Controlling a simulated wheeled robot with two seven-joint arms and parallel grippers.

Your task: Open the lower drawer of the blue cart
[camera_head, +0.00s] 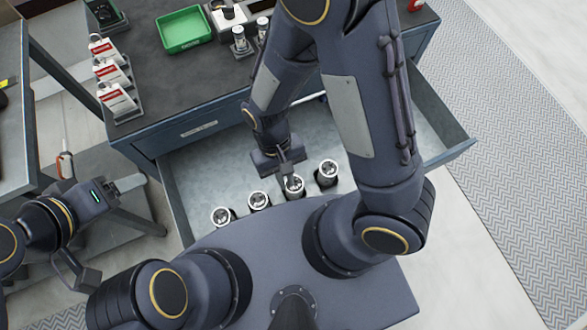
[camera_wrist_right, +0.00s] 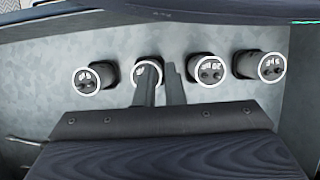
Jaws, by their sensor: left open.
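The blue cart (camera_head: 146,144) has a drawer (camera_head: 185,182) standing open below its labelled front panel (camera_head: 198,130). Several dark cylinders with pale rims stand in it in a row, one of them (camera_head: 327,173) at the right; they also show in the right wrist view (camera_wrist_right: 210,71). My left gripper (camera_head: 108,228) is open and empty, left of the drawer.
On the cart top are a green tray (camera_head: 183,30), red-and-white boxes in holders (camera_head: 112,72) and small cylinders (camera_head: 240,40). A grey bench (camera_head: 12,120) stands at the left. Patterned matting (camera_head: 530,130) and clear floor lie to the right.

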